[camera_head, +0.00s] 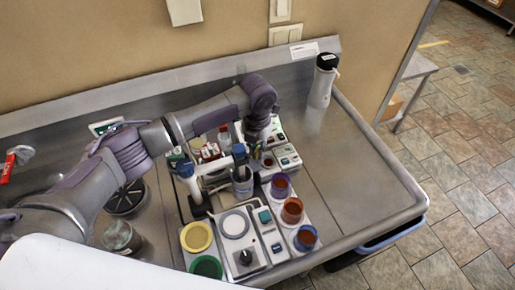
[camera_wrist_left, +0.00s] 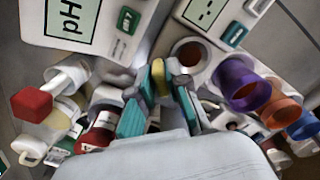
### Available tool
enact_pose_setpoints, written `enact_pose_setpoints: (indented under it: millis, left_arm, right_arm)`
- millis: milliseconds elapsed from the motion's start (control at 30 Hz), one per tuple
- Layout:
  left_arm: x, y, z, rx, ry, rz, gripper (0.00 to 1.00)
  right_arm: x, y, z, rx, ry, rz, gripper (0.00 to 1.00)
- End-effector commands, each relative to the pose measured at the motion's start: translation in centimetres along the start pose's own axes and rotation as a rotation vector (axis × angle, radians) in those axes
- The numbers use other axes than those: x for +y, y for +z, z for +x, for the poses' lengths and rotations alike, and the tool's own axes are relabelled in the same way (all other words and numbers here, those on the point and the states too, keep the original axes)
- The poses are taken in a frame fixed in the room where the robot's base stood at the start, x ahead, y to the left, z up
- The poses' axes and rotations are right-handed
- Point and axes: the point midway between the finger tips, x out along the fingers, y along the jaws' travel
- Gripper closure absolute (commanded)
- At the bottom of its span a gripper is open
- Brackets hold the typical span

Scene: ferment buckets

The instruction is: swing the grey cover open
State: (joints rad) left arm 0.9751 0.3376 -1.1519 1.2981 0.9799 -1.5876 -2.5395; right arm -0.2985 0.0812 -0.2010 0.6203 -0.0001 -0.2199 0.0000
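My left gripper (camera_wrist_left: 160,95) reaches down over the white meter (camera_head: 287,157) at the back of the bench. In the wrist view its two fingers come close together beside the meter's round reddish-brown well (camera_wrist_left: 188,50). A narrow yellow piece (camera_wrist_left: 158,78) shows between the fingertips. I cannot tell whether the fingers press on it or stand apart. Small grey parts lie at the fingertips, but I cannot make out the grey cover for certain or tell how it stands. My arm hides part of the meter in the head view. My right gripper is not in view.
A second meter (camera_wrist_left: 75,22) with a large display stands beside the well. Purple (camera_head: 280,186), orange (camera_head: 292,211) and blue (camera_head: 306,238) cups stand close by on the right. A hotplate (camera_head: 243,243) and yellow lid (camera_head: 196,237) are in front. The right bench end (camera_head: 365,190) is clear.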

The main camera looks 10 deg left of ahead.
Motion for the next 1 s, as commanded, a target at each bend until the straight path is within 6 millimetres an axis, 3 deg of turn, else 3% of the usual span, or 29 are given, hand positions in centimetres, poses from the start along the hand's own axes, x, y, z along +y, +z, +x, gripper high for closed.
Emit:
enact_pose_setpoints:
  millis: [100, 467, 1000]
  left_arm:
    - [0.0, 0.0, 0.0, 0.0, 0.0, -0.001, 0.64]
    - [-0.1, 0.0, -0.5, 0.001, -0.002, -0.001, 0.64]
    - [0.0, 0.1, -10.4, -0.001, -0.001, -0.002, 0.64]
  right_arm:
    - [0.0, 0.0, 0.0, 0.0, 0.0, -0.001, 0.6]
    - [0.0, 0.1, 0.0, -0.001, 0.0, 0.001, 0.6]
    - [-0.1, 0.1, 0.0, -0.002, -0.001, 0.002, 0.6]
